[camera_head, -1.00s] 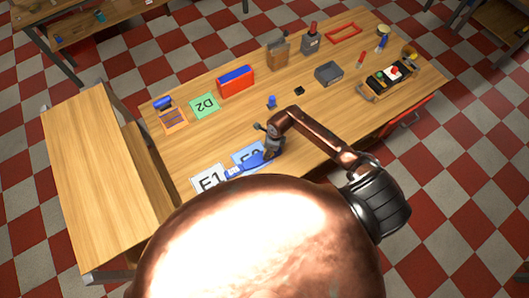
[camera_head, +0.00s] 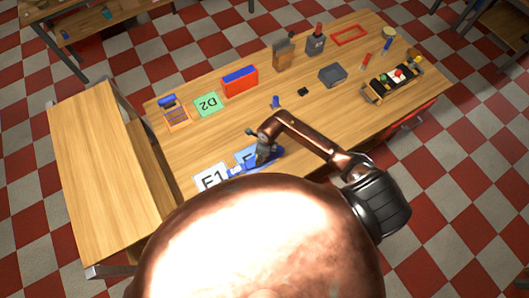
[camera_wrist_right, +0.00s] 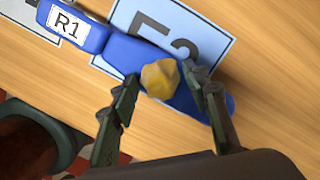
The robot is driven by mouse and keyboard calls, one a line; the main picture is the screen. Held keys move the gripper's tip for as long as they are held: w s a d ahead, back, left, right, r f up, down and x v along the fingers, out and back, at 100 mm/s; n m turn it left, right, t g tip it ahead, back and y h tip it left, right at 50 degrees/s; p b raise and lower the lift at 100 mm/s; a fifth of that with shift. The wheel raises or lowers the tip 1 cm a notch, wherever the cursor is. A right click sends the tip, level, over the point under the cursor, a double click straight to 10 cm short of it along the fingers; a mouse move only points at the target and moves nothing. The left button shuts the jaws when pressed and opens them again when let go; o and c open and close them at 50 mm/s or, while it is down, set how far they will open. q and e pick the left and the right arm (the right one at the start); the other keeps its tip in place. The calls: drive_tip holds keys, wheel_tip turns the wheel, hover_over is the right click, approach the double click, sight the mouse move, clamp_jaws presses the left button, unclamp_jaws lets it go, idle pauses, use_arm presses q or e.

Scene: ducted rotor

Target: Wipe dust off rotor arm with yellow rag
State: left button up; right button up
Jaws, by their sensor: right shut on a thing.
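The blue rotor arm (camera_wrist_right: 128,58), with an R1 label at one end, lies across a light blue marked sheet (camera_wrist_right: 175,22). It also shows in the head view (camera_head: 262,163), partly covered by my right gripper. My right gripper (camera_wrist_right: 162,85) is shut on the yellow rag (camera_wrist_right: 160,78), a small crumpled lump between its fingers. The rag is over the blue arm and seems to touch it. In the head view my right gripper (camera_head: 264,152) is above the arm, and the rag cannot be made out. No dust can be told on the arm. My left gripper is not in view.
The white E1 sheet (camera_head: 208,178) lies left of the arm. A green D2 sheet (camera_head: 208,104), a red-and-blue box (camera_head: 240,81) and a grey box (camera_head: 332,75) stand farther back. A tray of small parts (camera_head: 393,82) is at the right. The table's middle is mostly bare.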

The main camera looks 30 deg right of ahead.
drive_tip(key=shift+a, duration=0.5)
drive_tip(key=shift+r+p, duration=0.7)
drive_tip(key=shift+r, duration=0.55)
drive_tip(key=shift+r+p, duration=1.9)
drive_tip(key=shift+r, duration=0.9)
